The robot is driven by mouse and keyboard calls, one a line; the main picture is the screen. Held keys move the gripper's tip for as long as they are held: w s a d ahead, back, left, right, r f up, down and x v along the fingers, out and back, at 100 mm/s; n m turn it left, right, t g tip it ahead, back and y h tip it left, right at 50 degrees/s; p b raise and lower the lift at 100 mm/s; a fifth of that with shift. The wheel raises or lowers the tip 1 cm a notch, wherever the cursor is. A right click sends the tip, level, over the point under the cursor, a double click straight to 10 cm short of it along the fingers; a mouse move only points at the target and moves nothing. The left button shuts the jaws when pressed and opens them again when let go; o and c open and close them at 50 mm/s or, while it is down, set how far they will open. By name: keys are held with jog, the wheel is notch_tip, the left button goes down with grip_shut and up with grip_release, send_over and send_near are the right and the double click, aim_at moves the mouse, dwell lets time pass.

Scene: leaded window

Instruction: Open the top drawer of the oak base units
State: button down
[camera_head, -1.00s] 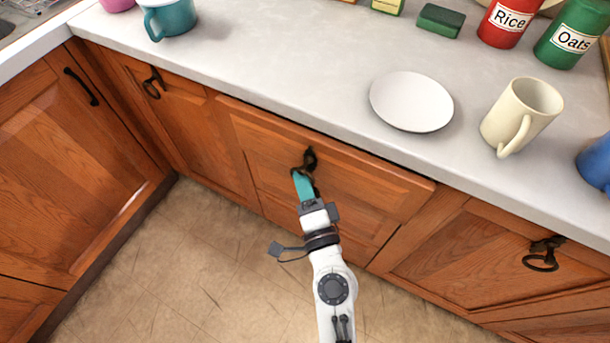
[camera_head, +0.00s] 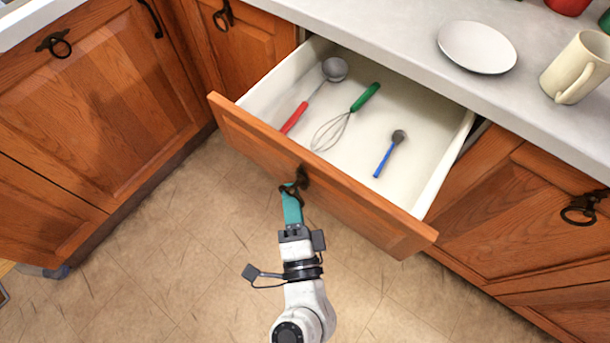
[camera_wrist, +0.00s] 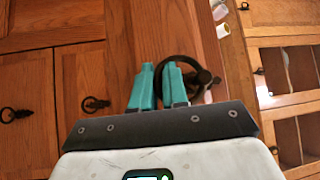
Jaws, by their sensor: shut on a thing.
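The top drawer (camera_head: 320,185) of the oak base units is pulled well out, and its white inside shows in the head view. Its dark ring handle (camera_head: 303,178) is at the middle of the wooden front. My gripper (camera_head: 291,190), with teal fingers, is shut on the ring handle from the front. In the wrist view, the two fingers (camera_wrist: 159,80) are close together on the dark ring (camera_wrist: 183,65) against the wood. Part of the ring is hidden by the fingers.
In the drawer lie a red-handled ladle (camera_head: 311,98), a green-handled whisk (camera_head: 345,118) and a blue-handled utensil (camera_head: 389,154). A plate (camera_head: 477,47) and a cream mug (camera_head: 577,67) stand on the countertop (camera_head: 420,28). The tiled floor (camera_head: 180,250) before the drawer is clear.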

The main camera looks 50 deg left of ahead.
jog(key=shift+s+d, duration=0.25)
jog(key=shift+s, duration=0.65)
jog(key=c, duration=1.3)
grip_release()
jog(key=shift+c, duration=0.2)
jog(key=shift+f, duration=0.1)
jog(key=b+v, duration=0.5)
jog(key=v, duration=0.5)
jog(key=shift+s+d+b, duration=0.15)
jog(key=shift+d+b, duration=0.2)
jog(key=shift+b, duration=0.05)
